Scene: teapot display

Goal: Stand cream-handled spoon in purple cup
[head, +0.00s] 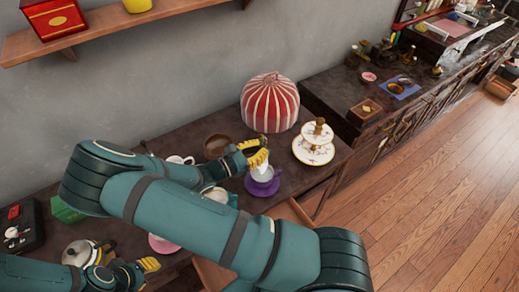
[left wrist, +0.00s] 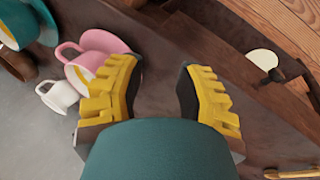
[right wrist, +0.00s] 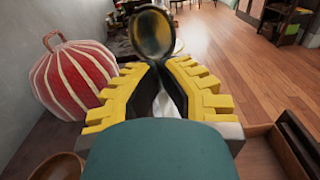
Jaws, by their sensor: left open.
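The purple cup (head: 264,174) stands on its purple saucer (head: 262,190) near the front edge of the table in the head view. My right gripper (head: 256,151) is just above the cup. It is shut on the spoon, whose dark shiny bowl (right wrist: 152,34) points up beyond the fingertips in the right wrist view. A pale part, seemingly the cream handle (head: 259,160), shows below the fingers over the cup; I cannot tell whether it is inside the cup. My left gripper (left wrist: 160,72) is open and empty, low at the left in the head view (head: 132,264).
A red-and-white striped cosy (head: 270,103) stands behind the cup, and a tiered cake stand (head: 314,152) to its right. A brown bowl (right wrist: 58,167) lies beside the cosy. A pink cup (left wrist: 92,52) and a white cup (left wrist: 58,96) are near my left gripper.

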